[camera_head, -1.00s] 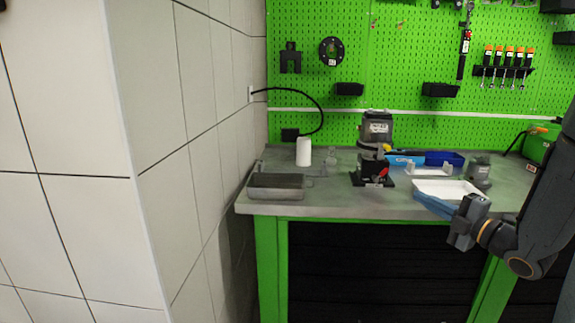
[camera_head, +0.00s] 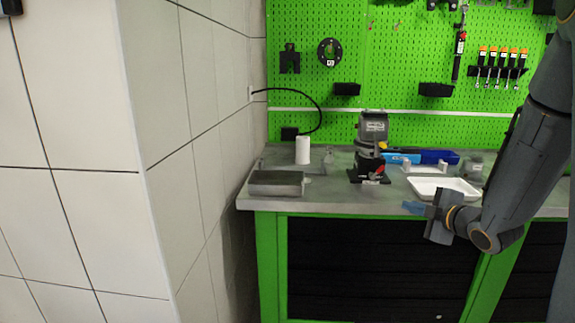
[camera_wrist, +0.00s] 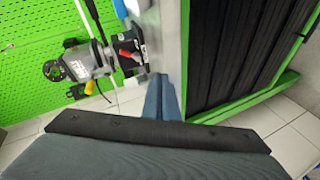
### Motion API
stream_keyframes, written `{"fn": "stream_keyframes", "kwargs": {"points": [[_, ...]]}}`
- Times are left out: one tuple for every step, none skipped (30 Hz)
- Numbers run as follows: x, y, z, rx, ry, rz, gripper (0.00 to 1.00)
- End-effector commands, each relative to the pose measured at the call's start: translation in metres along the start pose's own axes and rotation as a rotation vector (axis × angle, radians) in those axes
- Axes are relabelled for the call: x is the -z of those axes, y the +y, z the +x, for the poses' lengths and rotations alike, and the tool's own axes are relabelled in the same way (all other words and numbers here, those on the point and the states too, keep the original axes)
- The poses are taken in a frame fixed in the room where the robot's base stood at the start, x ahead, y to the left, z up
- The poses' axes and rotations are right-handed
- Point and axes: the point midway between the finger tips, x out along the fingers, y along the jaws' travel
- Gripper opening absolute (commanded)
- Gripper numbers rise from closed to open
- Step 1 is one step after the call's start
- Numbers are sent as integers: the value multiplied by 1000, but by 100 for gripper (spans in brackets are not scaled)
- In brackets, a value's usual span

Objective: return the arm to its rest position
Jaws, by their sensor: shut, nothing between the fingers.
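My gripper (camera_head: 414,208) is in front of the bench's front edge at the right, just below the white tray. Its blue fingers are together with nothing between them and point left in the head view. In the wrist view the shut fingers (camera_wrist: 160,97) point up the picture, beside the bench edge. My arm comes down from the upper right and is bent at the wrist. It hides part of the bench's right side.
The bench (camera_head: 330,206) carries a pump (camera_head: 372,140), a white tray (camera_head: 445,182), a grey tray (camera_head: 276,190), a white cylinder (camera_head: 303,150) and a blue bin (camera_head: 440,157). A tiled wall stands at left. The floor before the bench looks clear.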

Motion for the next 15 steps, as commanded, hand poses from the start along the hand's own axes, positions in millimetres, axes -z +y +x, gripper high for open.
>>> {"fn": "stream_keyframes", "kwargs": {"points": [[5,-4,0,34,-48,50,0],[6,-8,-1,58,-86,90,0],[8,-15,-3,91,-140,148,0],[9,-21,-6,117,-183,195,0],[11,-28,-10,142,-228,244,0],[14,-37,-16,173,-287,311,0],[16,-45,-22,198,-331,362,0],[20,-52,-28,221,-375,412,0],[25,-63,-38,251,-436,481,0],[29,-73,-47,275,-481,532,0],[34,-81,-55,297,-525,583,0],[42,-94,-68,326,-586,653,0],[48,-103,-79,349,-632,705,0],[56,-113,-90,372,-678,756,0],[66,-126,-105,404,-739,823,0]]}}
